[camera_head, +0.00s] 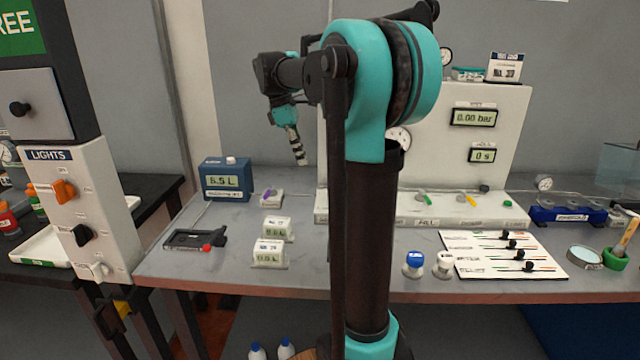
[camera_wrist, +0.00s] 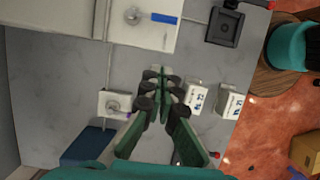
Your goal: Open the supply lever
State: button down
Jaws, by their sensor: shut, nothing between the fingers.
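A small white valve block with a purple lever (camera_head: 267,193) stands on the table beside the blue display box. The block (camera_wrist: 114,103) also shows in the wrist view, left of my fingers, its purple handle partly hidden behind them. I cannot read which lever is labelled supply. My gripper (camera_head: 303,161) is shut and empty, pointing down in the air above the table, to the right of the purple lever. Its fingertips (camera_wrist: 161,75) are together in the wrist view.
The blue display box (camera_head: 228,180) and two small white displays (camera_head: 270,252) stand near the purple lever. A dark tray (camera_head: 190,239) lies at the front left. The white panel (camera_head: 485,175) rises behind my arm, which hides part of it. Bare tabletop surrounds the displays.

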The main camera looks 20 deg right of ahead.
dwell(0.3)
jog(key=x, duration=0.3)
jog(key=d+x, duration=0.1)
jog(key=x, duration=0.3)
jog(key=s+d+x, duration=0.1)
jog(key=x, duration=0.3)
jog(key=shift+r, duration=0.25)
jog(key=shift+s+d+f, duration=0.15)
jog(key=shift+s+d, duration=0.1)
jog(key=shift+d, duration=0.4)
